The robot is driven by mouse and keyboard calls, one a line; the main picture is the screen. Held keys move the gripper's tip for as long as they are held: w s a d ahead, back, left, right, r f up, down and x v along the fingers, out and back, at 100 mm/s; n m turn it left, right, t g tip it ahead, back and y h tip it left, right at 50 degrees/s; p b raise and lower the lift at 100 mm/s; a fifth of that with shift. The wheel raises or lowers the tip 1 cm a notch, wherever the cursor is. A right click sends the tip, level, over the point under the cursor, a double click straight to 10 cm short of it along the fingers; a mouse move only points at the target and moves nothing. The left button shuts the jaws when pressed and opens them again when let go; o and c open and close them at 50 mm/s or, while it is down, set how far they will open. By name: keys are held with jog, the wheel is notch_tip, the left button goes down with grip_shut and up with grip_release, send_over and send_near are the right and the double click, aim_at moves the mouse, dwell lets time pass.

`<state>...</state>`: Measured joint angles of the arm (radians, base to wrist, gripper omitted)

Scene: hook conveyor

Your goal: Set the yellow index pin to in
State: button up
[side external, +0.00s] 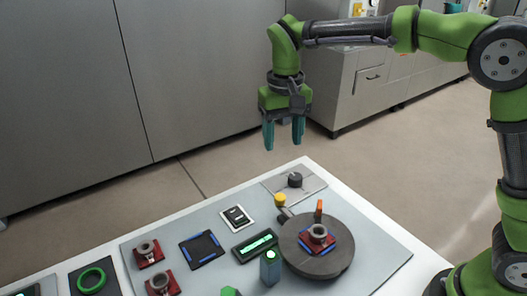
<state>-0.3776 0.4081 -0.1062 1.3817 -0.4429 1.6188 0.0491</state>
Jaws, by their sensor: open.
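The yellow index pin (280,200) stands at the back left edge of the dark round turntable (309,266), with its yellow knob on top. The picture is too small to tell whether the pin is in or out. My gripper (284,136) hangs above and behind the table, pointing down, with its teal fingers apart and nothing between them. It is well above the pin and apart from it.
A red part with a grey ring (318,238) sits on the turntable near an orange upright piece (319,207). A black knob (295,180) is behind. A green-lit display (255,245), a blue-grey post (270,267) and a black square pad (202,250) lie to the left.

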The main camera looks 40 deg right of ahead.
aim_at(280, 197)
notch_tip(280, 197, down, 17)
jog(key=shift+r, duration=0.2)
dwell(0.3)
grip_shut()
